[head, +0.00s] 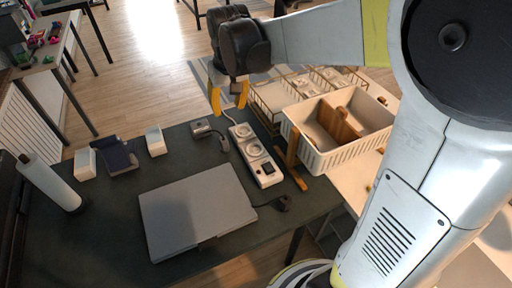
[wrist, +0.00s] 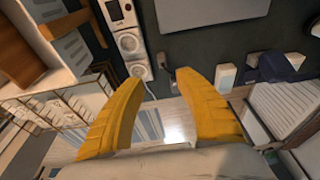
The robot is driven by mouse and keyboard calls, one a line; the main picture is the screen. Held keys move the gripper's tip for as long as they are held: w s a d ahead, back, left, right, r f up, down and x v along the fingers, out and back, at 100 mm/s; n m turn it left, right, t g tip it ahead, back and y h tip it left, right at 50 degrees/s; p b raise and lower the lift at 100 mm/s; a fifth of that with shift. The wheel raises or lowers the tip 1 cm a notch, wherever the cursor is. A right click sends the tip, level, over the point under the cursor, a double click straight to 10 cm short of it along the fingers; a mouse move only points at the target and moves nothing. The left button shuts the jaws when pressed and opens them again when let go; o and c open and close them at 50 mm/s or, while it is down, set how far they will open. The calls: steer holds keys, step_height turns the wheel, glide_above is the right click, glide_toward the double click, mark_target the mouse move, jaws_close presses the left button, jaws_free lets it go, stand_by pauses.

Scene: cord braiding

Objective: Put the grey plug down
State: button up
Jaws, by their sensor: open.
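A grey plug (head: 202,127) lies on the dark desk (head: 110,215), left of the white power strip (head: 255,155), with a short dark lead beside it. The open fingers also show in the wrist view (wrist: 158,82). The power strip (wrist: 128,40) is at the upper left there.
A closed grey laptop (head: 195,210) lies at the desk's middle, with a black plug (head: 283,202) at its right. A white divided crate (head: 335,125) stands right of the strip. White blocks, a dark blue object (head: 118,157) and a white roll (head: 48,182) stand at left.

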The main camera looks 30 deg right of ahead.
steer(key=s+r+t, duration=0.1)
steer(key=s+t, duration=0.3)
steer(key=s, duration=1.5)
steer(key=shift+s, duration=0.2)
